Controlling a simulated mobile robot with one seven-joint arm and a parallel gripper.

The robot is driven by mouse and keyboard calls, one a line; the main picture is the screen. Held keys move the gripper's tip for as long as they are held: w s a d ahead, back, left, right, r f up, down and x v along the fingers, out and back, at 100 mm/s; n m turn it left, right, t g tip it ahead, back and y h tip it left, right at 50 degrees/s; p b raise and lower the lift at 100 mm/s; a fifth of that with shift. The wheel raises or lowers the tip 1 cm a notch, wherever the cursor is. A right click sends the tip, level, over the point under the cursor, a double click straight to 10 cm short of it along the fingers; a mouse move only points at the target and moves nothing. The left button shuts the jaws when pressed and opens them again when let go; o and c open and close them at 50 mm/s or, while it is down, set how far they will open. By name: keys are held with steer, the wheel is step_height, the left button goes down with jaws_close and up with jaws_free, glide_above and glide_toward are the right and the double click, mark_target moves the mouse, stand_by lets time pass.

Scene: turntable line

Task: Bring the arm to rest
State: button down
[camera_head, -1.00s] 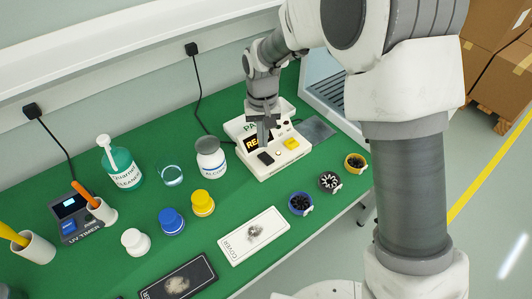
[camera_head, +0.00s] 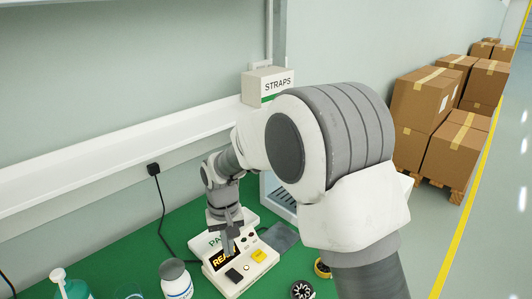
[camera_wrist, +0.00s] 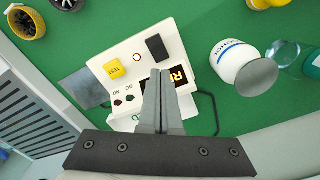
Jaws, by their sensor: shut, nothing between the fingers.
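My gripper (camera_head: 231,247) is shut and empty. It points down over the white test device, near its dark display. In the wrist view my gripper's fingers (camera_wrist: 161,75) are together and cover part of the display with orange lettering. The white device (camera_wrist: 130,45) has a yellow button (camera_wrist: 114,69), a black block (camera_wrist: 157,48) and small round indicators. It also shows in the head view (camera_head: 225,284). I cannot tell whether the fingertips touch the device.
A white alcohol bottle (camera_head: 176,280) stands left of the device. A green cleaner bottle (camera_head: 70,287) is farther left. A grey plate (camera_head: 280,236) lies right of the device. A STRAPS box (camera_head: 268,86) is on the wall. Cardboard boxes (camera_head: 425,100) stand at right.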

steer(key=s+d+r+m+t, duration=0.2)
steer(key=s+d+r, duration=0.2)
steer(key=d+r, duration=1.05)
steer(key=s+d+r+m+t, duration=0.1)
steer(key=s+d+r, duration=0.1)
steer(key=s+d, duration=0.4)
steer(key=s+d+r+t, duration=0.2)
steer(key=s+d, duration=0.4)
steer(key=s, duration=0.3)
steer(key=shift+s+d+r+m+t, duration=0.2)
steer(key=shift+r+m+t, duration=0.1)
steer(key=shift+r+m, duration=0.15)
